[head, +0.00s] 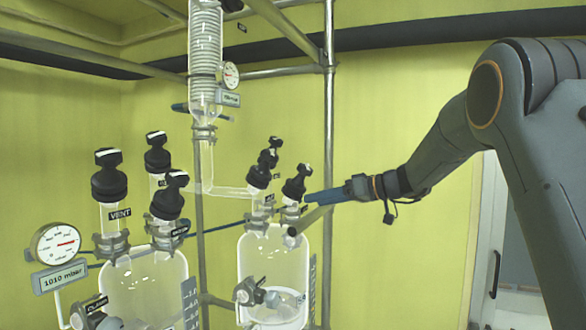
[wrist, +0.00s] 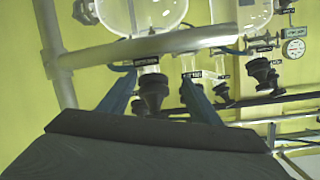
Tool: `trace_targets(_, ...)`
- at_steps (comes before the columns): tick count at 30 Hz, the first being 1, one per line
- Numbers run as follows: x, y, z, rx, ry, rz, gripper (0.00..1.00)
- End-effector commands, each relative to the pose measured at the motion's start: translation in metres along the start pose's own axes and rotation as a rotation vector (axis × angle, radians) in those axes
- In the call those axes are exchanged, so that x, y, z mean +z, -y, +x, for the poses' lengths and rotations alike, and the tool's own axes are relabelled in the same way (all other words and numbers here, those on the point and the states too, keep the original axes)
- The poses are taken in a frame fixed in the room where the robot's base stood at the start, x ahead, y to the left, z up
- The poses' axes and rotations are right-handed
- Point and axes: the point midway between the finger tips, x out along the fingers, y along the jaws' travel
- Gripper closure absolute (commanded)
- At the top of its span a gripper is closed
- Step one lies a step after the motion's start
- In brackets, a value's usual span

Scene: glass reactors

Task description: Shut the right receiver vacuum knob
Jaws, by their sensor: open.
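The right receiver (head: 262,262) is a clear glass vessel with several black knobs on top. The nearest of these, a black knob (head: 295,185), stands at its right, just left of my gripper (head: 309,197); I cannot read its small label. In the wrist view, where the scene appears upside down, a black knob (wrist: 152,90) shows between the two blue fingers of my gripper (wrist: 158,82). The fingers are open and apart on either side of it; I cannot tell whether they touch it. Two other black knobs, a lower one (head: 260,175) and a farther one (head: 270,155), stand left of it.
A left vessel (head: 145,285) with black knobs and a dial gauge (head: 56,242) stands at the left. A metal pipe (head: 328,120) rises just behind my gripper. A glass coil condenser (head: 205,50) hangs above. A bar (wrist: 150,47) crosses ahead of my fingers in the wrist view.

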Motion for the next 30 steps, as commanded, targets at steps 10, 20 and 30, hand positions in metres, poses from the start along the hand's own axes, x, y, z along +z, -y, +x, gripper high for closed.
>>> trace_targets(10,-0.09,0.002,0.004,-0.043,-0.272,-0.249,0.43)
trace_targets(20,-0.104,0.007,0.044,-0.043,-0.276,-0.253,0.43)
trace_targets(30,-0.111,0.008,0.075,-0.042,-0.276,-0.253,0.43)
